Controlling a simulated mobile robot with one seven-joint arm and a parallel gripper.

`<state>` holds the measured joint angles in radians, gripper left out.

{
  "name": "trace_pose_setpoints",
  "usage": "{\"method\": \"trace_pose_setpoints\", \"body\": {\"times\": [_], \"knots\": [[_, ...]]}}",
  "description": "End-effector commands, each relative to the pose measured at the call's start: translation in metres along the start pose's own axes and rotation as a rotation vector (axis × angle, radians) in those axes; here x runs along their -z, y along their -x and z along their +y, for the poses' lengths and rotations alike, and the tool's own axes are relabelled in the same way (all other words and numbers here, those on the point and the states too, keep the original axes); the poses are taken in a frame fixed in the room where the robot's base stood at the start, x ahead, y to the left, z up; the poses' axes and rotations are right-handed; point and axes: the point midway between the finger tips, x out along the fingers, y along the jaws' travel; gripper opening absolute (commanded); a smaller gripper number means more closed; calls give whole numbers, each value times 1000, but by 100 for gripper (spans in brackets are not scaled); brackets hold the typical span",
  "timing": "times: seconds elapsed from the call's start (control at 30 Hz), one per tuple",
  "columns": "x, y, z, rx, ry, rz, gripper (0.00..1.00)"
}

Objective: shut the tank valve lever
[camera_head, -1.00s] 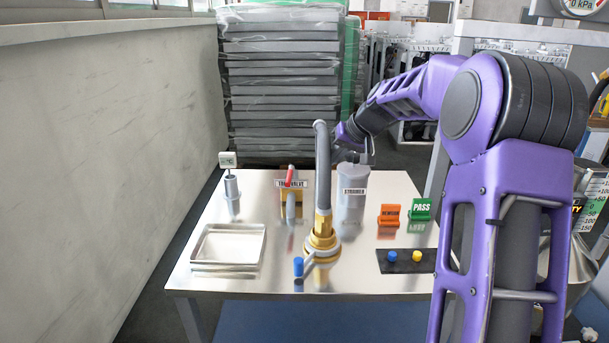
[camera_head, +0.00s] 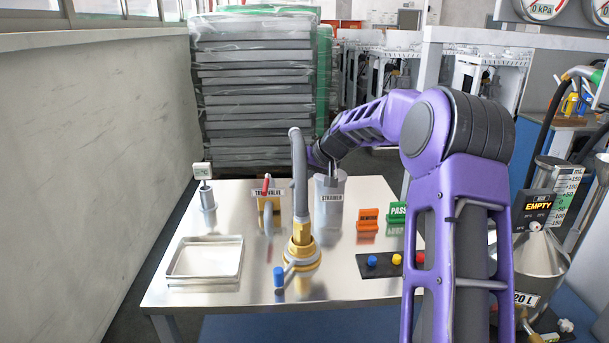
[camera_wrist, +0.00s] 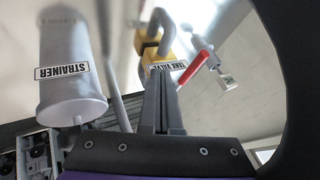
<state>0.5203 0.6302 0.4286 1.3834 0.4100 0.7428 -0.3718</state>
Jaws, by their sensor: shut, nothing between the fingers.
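The tank valve has a yellow body (camera_head: 269,203) with a red lever (camera_head: 266,186) standing steeply up beside its label, at the back of the steel table. In the wrist view the red lever (camera_wrist: 194,68) slants up and right from the valve's label, just right of my fingertips. My gripper (camera_wrist: 161,74) is shut and empty, its fingers together in front of the valve. In the head view my gripper (camera_head: 331,172) is small, over the strainer and right of the valve. I cannot tell whether the fingers touch the lever.
The grey strainer (camera_head: 329,207) stands right of the valve. A tall hose on a brass fitting (camera_head: 301,246), with a blue-tipped handle, stands in front. A metal tray (camera_head: 206,260) is at left. Orange and green signs and a dark button panel are at right.

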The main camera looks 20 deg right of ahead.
Motion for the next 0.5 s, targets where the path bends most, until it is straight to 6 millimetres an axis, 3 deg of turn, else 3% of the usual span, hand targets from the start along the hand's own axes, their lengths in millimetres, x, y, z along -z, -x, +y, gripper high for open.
{"method": "trace_pose_setpoints", "body": {"times": [0.17,0.3,0.5], "knots": [[0,-36,-3,2,2,-2,0],[2,-40,-25,1,4,-1,0],[4,-44,-37,0,1,1,0]]}}
